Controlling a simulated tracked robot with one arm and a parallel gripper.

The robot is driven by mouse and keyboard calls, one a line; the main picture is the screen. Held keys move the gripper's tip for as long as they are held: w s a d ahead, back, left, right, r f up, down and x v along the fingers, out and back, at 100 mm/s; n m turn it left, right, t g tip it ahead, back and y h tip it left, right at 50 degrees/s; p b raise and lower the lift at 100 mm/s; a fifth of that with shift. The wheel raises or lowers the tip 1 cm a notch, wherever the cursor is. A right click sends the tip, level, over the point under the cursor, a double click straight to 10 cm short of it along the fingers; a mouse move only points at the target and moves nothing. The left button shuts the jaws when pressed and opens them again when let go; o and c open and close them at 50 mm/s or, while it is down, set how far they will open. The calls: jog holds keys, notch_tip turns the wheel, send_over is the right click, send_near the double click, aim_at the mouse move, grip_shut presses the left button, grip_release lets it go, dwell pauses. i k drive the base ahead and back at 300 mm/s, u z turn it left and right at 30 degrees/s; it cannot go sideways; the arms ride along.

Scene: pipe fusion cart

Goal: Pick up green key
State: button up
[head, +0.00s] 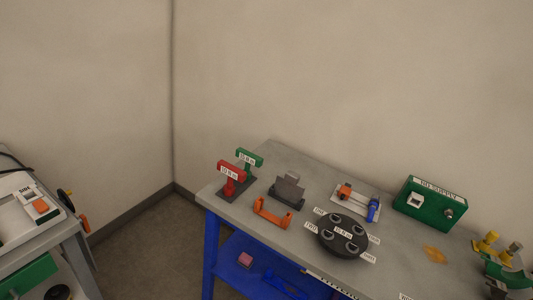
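The green key (249,157) is a T-shaped piece with a white label on its crossbar. It stands upright at the far left corner of the grey-topped table, in a dark base plate (245,189). A similar red key (230,172) stands in the same base, in front and to the left, and hides part of the green key's stem. My gripper is not in view.
The grey-topped table (284,153) has blue legs and a lower shelf. It also holds an orange bracket (271,212), a grey block (289,190), a round dark holder (342,237) and a green box (430,205). Another cart (70,232) stands left, with floor between.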

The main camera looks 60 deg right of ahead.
aim_at(251, 158)
jog(key=z, duration=0.55)
jog(key=i, duration=1.15)
jog(key=z, duration=1.1)
jog(key=i, duration=0.7)
jog(key=z, duration=0.3)
jog(key=k, duration=0.9)
jog(key=z, duration=0.15)
jog(key=i, duration=0.9)
jog(key=u, duration=0.05)
